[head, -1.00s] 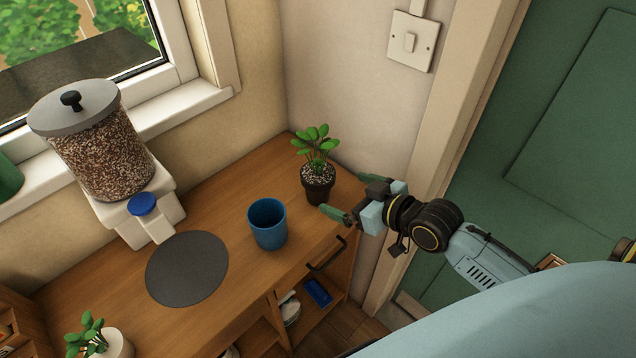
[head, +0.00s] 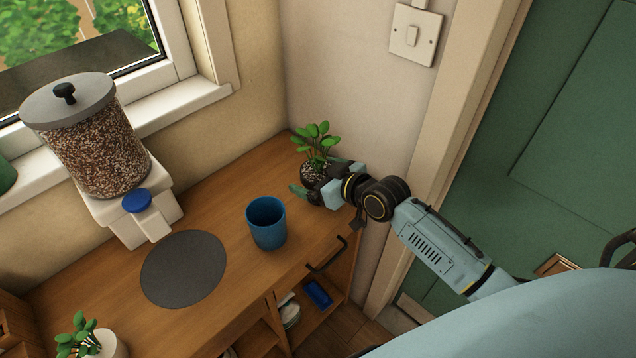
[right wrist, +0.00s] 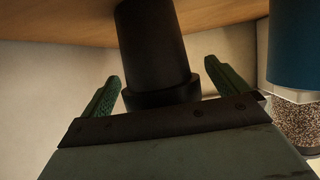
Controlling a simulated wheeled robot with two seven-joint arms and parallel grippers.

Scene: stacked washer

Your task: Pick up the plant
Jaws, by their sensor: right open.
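A plant (head: 318,145) with green leaves in a dark pot (head: 308,172) filled with pale gravel stands at the back right corner of the wooden counter. My right gripper (head: 316,182) is at the pot with its fingers on either side, and it partly hides the pot in the head view. In the right wrist view the dark pot (right wrist: 152,50) sits between the two green fingertips of my right gripper (right wrist: 163,85), with gaps on both sides. The right gripper is open. My left gripper is not in view.
A blue cup (head: 267,225) stands left of my right gripper on the wooden counter (head: 225,215). A grey round mat (head: 184,268), a dispenser (head: 98,145) and a second plant (head: 85,338) are further left. A wall and door frame (head: 440,130) bound the right side.

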